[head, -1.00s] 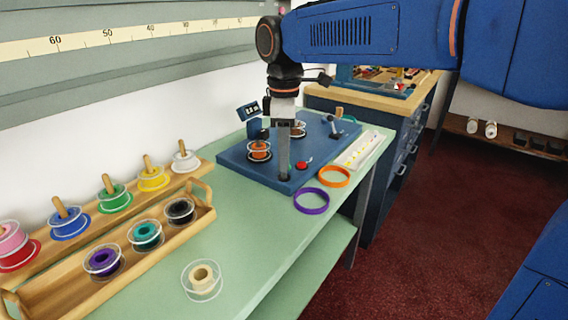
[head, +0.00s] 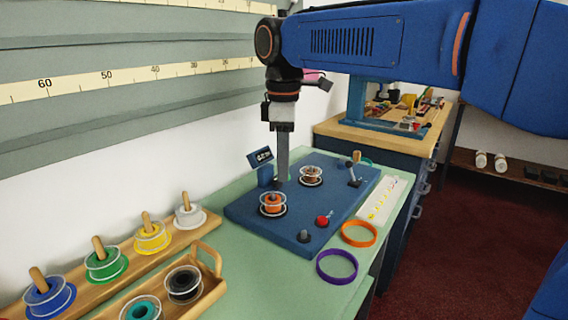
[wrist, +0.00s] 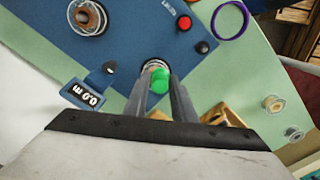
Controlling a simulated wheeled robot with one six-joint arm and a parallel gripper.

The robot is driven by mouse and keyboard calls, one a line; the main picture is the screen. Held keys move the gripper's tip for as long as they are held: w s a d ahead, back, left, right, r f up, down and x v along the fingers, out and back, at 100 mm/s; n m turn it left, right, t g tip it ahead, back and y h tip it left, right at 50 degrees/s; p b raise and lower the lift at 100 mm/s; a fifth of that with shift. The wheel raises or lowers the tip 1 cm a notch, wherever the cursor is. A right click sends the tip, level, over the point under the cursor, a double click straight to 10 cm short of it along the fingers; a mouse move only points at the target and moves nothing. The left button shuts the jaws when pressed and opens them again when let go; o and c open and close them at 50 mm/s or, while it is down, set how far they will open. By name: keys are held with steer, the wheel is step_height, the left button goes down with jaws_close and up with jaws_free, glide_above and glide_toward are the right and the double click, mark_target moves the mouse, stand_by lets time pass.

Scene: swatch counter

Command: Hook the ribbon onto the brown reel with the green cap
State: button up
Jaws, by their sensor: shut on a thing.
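My gripper (head: 281,183) points straight down over the blue board (head: 245,213), just behind the orange reel (head: 272,204). In the wrist view my gripper (wrist: 160,80) is closed on a small round green piece (wrist: 160,84). Whether this is the cap or a ribbon end I cannot tell. The orange reel is mostly hidden there behind the fingertips. The brown reel (head: 311,175) stands farther back on the board, apart from my gripper; it also shows at the top left of the wrist view (wrist: 88,18). I make out no green cap on it.
A small display (head: 262,156) stands behind the board's left edge. A red button (head: 322,221), a dark knob (head: 304,237) and a post with a lever (head: 354,173) are on the board. Orange (head: 359,234) and purple (head: 337,267) rings lie right. Spools on a wooden rack (head: 126,250) stand left.

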mark_target(283, 199)
steer(key=shift+w+a+f, duration=0.1)
steer(key=shift+w+f, duration=0.05)
steer(key=shift+f, duration=2.25)
steer(key=shift+f, duration=0.65)
steer(key=shift+r, duration=0.15)
stand_by(0.3)
steer(key=shift+r, duration=2.4)
